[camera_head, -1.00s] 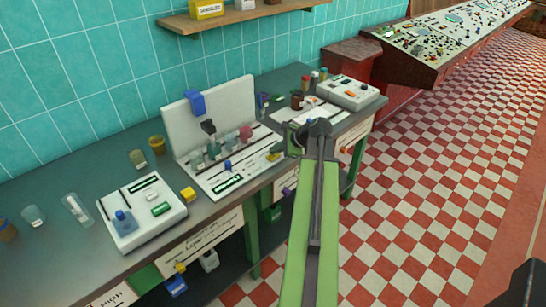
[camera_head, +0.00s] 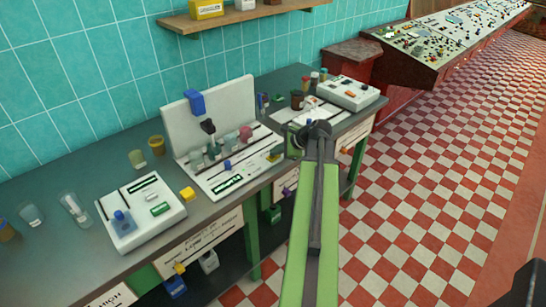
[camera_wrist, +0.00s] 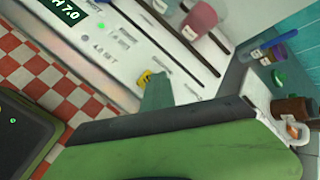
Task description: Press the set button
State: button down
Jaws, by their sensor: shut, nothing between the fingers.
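The white bench meter (camera_head: 232,170) has an upright back panel and a flat front with a green display (camera_head: 229,184). In the wrist view its display (camera_wrist: 65,12) ends in "7.0". Beside the display are small printed labels (camera_wrist: 104,48), one of which seems to read SET, with tiny green marks. I cannot tell which mark is the set button. My gripper (camera_wrist: 157,92) is shut and empty. It shows as a narrow green tip over the meter's face, right of those labels in the wrist view. Whether it touches the face is unclear. In the head view the tip is largely hidden.
A pink cup (camera_wrist: 200,20) stands on the meter. A yellow tag (camera_wrist: 145,78) shows beside my gripper tip. A second white instrument (camera_head: 140,212) and a yellow block (camera_head: 187,194) are to the left. Several bottles and another instrument (camera_head: 347,93) stand at the right.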

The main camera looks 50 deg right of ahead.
aim_at(276, 157)
jog(key=shift+r+p, duration=0.85)
notch_tip(276, 157, up, 5)
jog(key=p, duration=0.5)
dwell(0.7)
